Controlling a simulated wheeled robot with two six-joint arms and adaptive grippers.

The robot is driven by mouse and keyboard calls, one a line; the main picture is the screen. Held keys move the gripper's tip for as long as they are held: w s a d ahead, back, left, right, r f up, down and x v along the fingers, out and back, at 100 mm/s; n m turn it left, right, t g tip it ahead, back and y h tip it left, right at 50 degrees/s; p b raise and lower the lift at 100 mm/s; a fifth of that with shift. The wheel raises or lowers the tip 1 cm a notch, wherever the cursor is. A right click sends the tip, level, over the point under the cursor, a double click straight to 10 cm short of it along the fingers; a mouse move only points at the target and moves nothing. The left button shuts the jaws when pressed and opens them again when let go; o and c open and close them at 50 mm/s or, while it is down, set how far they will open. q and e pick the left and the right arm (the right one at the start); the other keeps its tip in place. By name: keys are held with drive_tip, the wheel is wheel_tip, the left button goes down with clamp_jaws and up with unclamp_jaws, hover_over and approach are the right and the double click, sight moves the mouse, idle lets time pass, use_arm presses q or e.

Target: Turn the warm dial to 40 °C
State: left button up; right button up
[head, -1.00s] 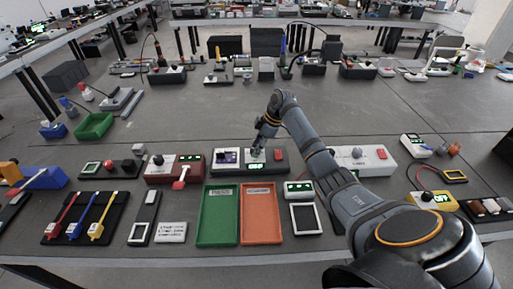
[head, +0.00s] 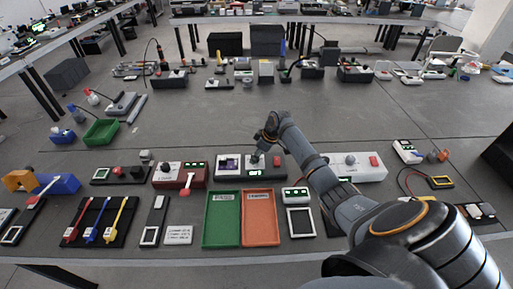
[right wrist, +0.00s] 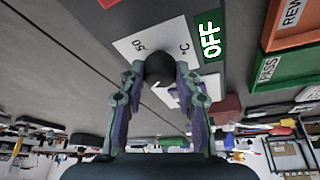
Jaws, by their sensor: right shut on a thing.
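The dark round dial (right wrist: 159,68) shows in the right wrist view on a white plate (right wrist: 136,46) with "50" and "°C" markings. A green display (right wrist: 208,36) beside the plate reads OFF. In the head view the dial's dark grey box (head: 283,172) stands behind the green and orange trays. My right gripper (head: 257,152) reaches down over it. In the right wrist view my right gripper (right wrist: 159,78) has its two fingers closed on the sides of the dial. The fingers partly hide the dial and its scale. My left gripper is not in view.
The green tray (head: 221,239) and orange tray (head: 258,239) lie in front. A red device (head: 166,179) stands left of the box, a white one (head: 371,174) with a red button right of it.

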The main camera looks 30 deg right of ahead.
drive_tip(key=m+p, duration=0.2)
drive_tip(key=p, duration=0.1)
drive_tip(key=m+h+p, duration=0.1)
drive_tip(key=shift+a+r+m+t, duration=0.15)
drive_tip(key=shift+r+m+t, duration=0.15)
drive_tip(key=shift+f+m+h+p, duration=0.25)
drive_tip(key=shift+m+h+p, duration=0.45)
drive_tip(key=shift+m+p, duration=1.05)
drive_tip(key=o, duration=1.2)
drive_tip(key=shift+c, duration=0.2)
drive_tip(key=shift+s+r, duration=0.15)
drive_tip(key=shift+r, duration=0.15)
drive_tip(key=v, duration=1.1)
drive_tip(key=shift+s, duration=0.25)
